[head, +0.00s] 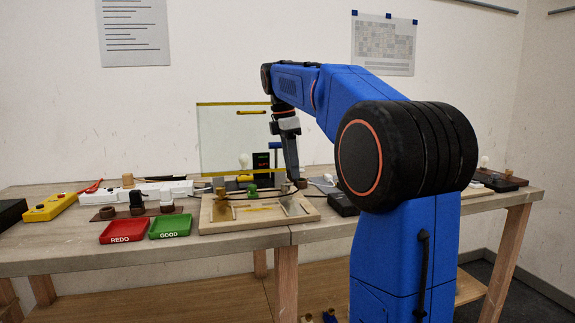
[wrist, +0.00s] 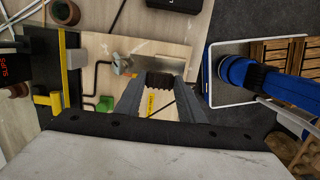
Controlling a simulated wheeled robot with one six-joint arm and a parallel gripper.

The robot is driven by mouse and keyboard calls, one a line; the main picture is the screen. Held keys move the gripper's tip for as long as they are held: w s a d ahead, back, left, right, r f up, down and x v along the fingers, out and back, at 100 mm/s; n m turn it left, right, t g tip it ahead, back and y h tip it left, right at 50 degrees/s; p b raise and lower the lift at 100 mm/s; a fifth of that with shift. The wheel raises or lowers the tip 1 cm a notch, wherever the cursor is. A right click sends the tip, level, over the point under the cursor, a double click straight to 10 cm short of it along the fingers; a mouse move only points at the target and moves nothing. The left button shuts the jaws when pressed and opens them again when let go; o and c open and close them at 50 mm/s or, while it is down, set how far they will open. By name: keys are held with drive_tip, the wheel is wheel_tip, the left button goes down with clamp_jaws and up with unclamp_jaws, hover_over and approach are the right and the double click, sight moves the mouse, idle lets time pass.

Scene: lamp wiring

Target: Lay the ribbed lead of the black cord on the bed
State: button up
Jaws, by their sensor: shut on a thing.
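My gripper (head: 292,181) reaches down over the right part of the wooden bed (head: 235,225), behind its front edge. In the wrist view my gripper (wrist: 162,84) has its fingers closed on a dark ribbed piece, which looks like the ribbed lead (wrist: 160,80) of the black cord. The lead is over the bed, near a metal plate (wrist: 150,62); I cannot tell whether it touches. A thin dark line runs below it beside a yellow label (wrist: 151,103). The rest of the cord is mostly hidden by my fingers, and the lead cannot be made out in the head view.
A red REDO tray (head: 124,231) and a green GOOD tray (head: 170,227) stand left of the bed. A clear panel with yellow edges (head: 225,135) rises behind it. A black box (head: 342,204) stands right.

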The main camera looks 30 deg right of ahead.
sight(292, 181)
drive_tip(key=shift+f, duration=2.4)
drive_tip(key=shift+f, duration=0.1)
drive_tip(key=shift+f, duration=0.65)
drive_tip(key=shift+f, duration=0.1)
drive_tip(key=shift+f, duration=0.55)
drive_tip(key=shift+f, duration=0.55)
idle(0.6)
drive_tip(key=o, duration=1.1)
